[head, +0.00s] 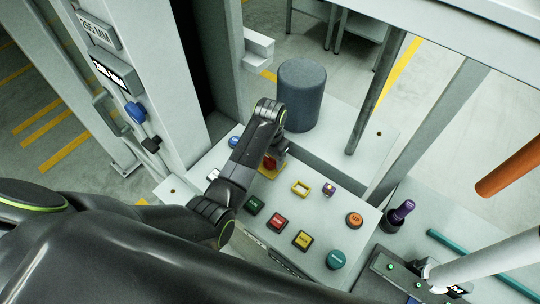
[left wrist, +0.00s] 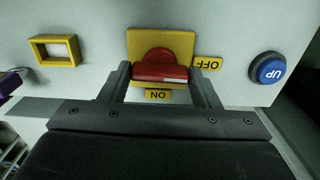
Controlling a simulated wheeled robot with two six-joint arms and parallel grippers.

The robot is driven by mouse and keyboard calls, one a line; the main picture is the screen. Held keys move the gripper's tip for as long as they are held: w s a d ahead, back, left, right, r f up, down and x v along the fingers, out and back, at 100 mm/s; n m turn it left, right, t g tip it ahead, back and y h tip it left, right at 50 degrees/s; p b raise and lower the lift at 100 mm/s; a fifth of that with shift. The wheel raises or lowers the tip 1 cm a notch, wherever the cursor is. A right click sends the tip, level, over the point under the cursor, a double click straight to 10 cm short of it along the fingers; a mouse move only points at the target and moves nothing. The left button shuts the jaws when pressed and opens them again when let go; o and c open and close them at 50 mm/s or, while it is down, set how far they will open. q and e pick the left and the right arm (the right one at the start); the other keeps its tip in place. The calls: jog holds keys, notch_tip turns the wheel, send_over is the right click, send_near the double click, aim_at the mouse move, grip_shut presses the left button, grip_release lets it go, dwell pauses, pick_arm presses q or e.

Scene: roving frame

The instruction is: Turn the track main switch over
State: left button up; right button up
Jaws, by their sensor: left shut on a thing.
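The track main switch is a red rotary knob (left wrist: 160,70) on a yellow square plate (left wrist: 142,42). An OFF label (left wrist: 208,63) sits right of the plate and an ON label (left wrist: 158,95) below it, both upside down in the left wrist view. A pale mark on the knob's handle is at its right end, on the OFF side. My left gripper (left wrist: 162,82) is shut on the knob, one finger at each side. In the head view the red knob (head: 269,163) is partly hidden by my left gripper (head: 275,160). My right gripper is out of view.
A grey cylinder (head: 302,92) stands behind. A dark purple-topped lever (head: 402,211) is at right.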

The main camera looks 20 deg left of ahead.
pick_arm(q)
jog(key=m, duration=0.8)
jog(key=shift+m, duration=0.4)
jog(key=m, duration=0.4)
jog(key=shift+m, duration=2.3)
jog(key=o, duration=1)
